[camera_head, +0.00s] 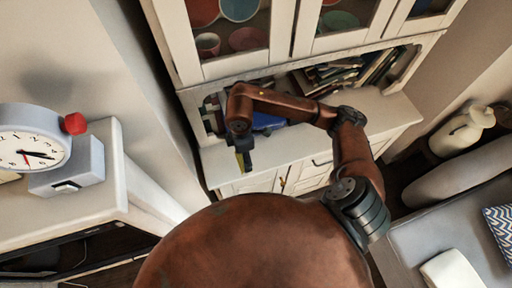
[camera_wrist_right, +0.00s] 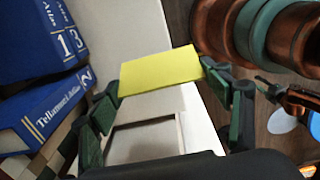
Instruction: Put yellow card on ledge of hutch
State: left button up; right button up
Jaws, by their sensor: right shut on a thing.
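The yellow card (camera_wrist_right: 160,68) is held between the fingers of my right gripper (camera_wrist_right: 165,85), which is shut on it. In the head view the right gripper (camera_head: 243,160) points down at the left front edge of the ledge, with a sliver of yellow at its tips. The white hutch (camera_head: 240,69) stands ahead, its ledge (camera_head: 385,108) running below the glass doors. In the wrist view the card overlaps the ledge (camera_wrist_right: 120,25) near its front edge; I cannot tell whether it touches. My left gripper is not in view.
Blue books (camera_wrist_right: 45,110) stand and lie on the ledge beside the gripper, with a checkered item near them. More books (camera_head: 340,75) lean at the back of the ledge. A clock (camera_head: 35,140) and a grey box stand at left. A sofa (camera_head: 440,225) is at right.

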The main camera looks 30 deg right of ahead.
jog(key=w+d+f, duration=0.1)
jog(key=d+f, duration=0.1)
jog(key=w+d+f, duration=0.3)
jog(key=d+f, duration=0.1)
jog(key=f, duration=0.1)
jog(key=shift+w+d+f, duration=0.1)
jog(key=shift+w+d, duration=0.2)
jog(key=shift+d, duration=0.05)
jog(key=shift+w+d+f, duration=0.1)
jog(key=shift+f, duration=1.55)
jog(key=shift+f, duration=0.15)
jog(key=o, duration=0.6)
jog(key=shift+o, duration=0.5)
